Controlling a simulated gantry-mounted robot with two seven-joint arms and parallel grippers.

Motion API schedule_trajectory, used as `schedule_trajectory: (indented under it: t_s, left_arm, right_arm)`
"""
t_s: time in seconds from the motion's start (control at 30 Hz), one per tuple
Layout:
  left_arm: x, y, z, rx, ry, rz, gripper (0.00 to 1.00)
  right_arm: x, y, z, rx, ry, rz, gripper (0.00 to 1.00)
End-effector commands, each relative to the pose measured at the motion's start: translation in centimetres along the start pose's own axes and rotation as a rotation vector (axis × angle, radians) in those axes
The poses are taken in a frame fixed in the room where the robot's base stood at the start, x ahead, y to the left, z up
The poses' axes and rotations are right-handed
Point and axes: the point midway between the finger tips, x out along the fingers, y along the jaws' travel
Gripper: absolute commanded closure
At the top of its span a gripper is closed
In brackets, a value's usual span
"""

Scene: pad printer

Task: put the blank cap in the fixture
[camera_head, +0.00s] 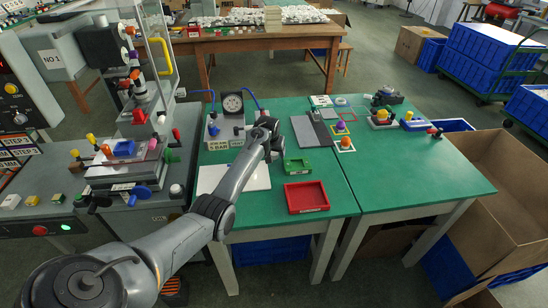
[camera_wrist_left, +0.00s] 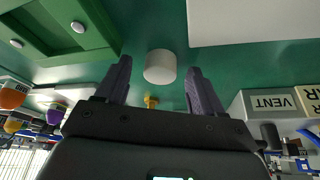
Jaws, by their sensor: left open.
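The blank cap (camera_wrist_left: 160,66) is a small white cylinder on the green table top, seen in the left wrist view between and slightly beyond my fingertips. My left gripper (camera_wrist_left: 159,80) is open around its line, with visible gaps on both sides and no contact seen. In the head view my left gripper (camera_head: 271,156) points down at the table beside the green tray, and the cap is hidden there. A blue block (camera_head: 124,149) on the pad printer's bed at left may be the fixture; I cannot tell for sure. My right gripper is not in view.
The green tray (camera_head: 298,167) holds small white pieces. A red tray (camera_head: 306,197) is nearer the front edge. A white sheet (camera_head: 222,178) lies left of the gripper. A gauge unit (camera_head: 232,104) stands behind it. Colored parts lie on the right table.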

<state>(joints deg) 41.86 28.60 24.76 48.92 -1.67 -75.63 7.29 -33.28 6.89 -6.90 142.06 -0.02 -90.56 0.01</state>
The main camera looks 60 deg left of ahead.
Motion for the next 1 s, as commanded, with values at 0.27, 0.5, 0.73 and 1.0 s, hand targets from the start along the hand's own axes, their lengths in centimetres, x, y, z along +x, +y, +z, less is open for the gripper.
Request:
schedule_trajectory:
  t_s: [0.27, 0.5, 0.73, 1.0]
  left_arm:
    - [-0.1, 0.0, 0.0, 0.0, 0.0, 0.0, 0.54]
    - [-0.1, 0.0, 0.0, 0.0, 0.0, 0.0, 0.91]
    - [-0.1, 0.0, 0.0, 0.0, 0.0, 0.0, 0.96]
    - [-1.3, 0.0, -0.6, 0.0, 0.003, 0.0, 0.96]
  right_arm:
    - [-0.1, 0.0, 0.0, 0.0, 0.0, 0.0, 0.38]
    - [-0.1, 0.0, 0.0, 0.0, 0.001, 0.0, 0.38]
    - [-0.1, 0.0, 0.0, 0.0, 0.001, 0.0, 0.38]
    - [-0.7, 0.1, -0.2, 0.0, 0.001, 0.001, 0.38]
